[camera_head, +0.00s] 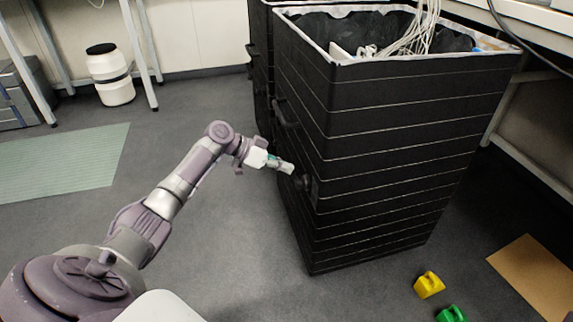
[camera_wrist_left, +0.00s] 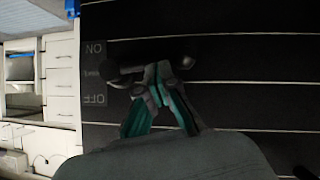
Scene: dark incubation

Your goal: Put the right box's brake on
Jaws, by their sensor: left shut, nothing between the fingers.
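The right box (camera_head: 400,130) is a tall black bin with pale horizontal lines, open at the top. Its brake lever (camera_head: 303,183) is a small dark part low on its left side. In the left wrist view the dark lever (camera_wrist_left: 112,74) lies over a grey plate (camera_wrist_left: 95,50) with ON and OFF lettering, which looks turned over. Which mark the lever points to is hard to tell. My left gripper (camera_head: 290,168) is shut and empty, its fingertips (camera_wrist_left: 158,76) close beside the lever. Contact is unclear. My right gripper is out of view.
A second black box (camera_head: 261,60) stands behind the right box. White cables (camera_head: 415,35) rise from the right box. Yellow (camera_head: 429,285) and green (camera_head: 451,314) blocks and a brown mat (camera_head: 535,275) lie on the floor at right.

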